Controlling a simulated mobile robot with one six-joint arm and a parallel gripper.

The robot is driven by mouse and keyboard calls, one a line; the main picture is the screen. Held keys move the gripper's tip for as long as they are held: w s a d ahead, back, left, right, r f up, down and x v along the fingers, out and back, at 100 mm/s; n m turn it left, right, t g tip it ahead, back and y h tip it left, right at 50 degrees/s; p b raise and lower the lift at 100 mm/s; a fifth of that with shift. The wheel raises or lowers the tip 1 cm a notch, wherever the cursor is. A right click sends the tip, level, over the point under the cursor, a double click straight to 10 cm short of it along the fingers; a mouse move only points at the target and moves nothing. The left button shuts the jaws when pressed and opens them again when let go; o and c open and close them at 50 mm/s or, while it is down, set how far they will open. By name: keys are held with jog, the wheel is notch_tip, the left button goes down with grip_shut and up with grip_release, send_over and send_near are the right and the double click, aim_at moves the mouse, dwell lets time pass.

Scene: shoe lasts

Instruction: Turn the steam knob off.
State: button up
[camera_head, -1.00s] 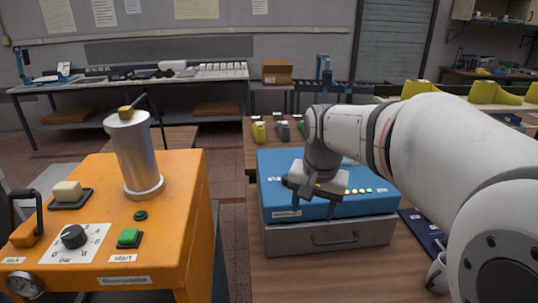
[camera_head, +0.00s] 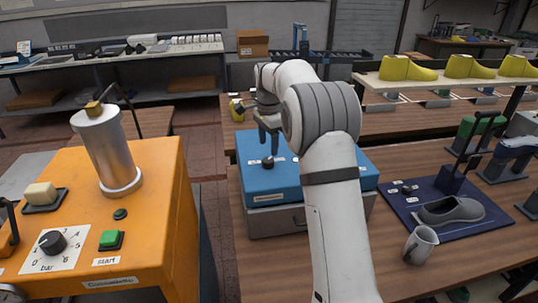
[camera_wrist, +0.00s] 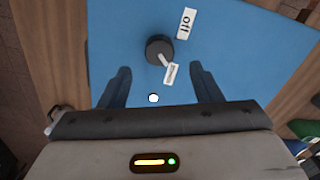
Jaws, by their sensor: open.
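A black round knob (camera_head: 268,163) stands on top of the blue box (camera_head: 352,155), which shows no readable steam marking. In the wrist view the knob (camera_wrist: 159,50) has a pale pointer aimed at a small white label (camera_wrist: 172,74), whose text I cannot read. A white "off" label (camera_wrist: 185,23) lies on the other side of the knob, away from the pointer. My gripper (camera_head: 266,143) is over the box, just above the knob. In the wrist view its two fingers (camera_wrist: 160,84) are spread and empty, with the knob ahead of them and not between them.
An orange machine (camera_head: 150,190) at left carries a metal cylinder (camera_head: 110,150), a bar dial (camera_head: 52,242) and a green start button (camera_head: 110,238). Yellow lasts (camera_head: 408,70) line a rack behind.

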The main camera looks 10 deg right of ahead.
aim_at(269, 159)
notch_tip(269, 159, down, 6)
jog(key=shift+r+p, duration=0.1)
jog(key=shift+p, duration=0.35)
jog(key=shift+c, duration=0.5)
jog(key=c, duration=0.9)
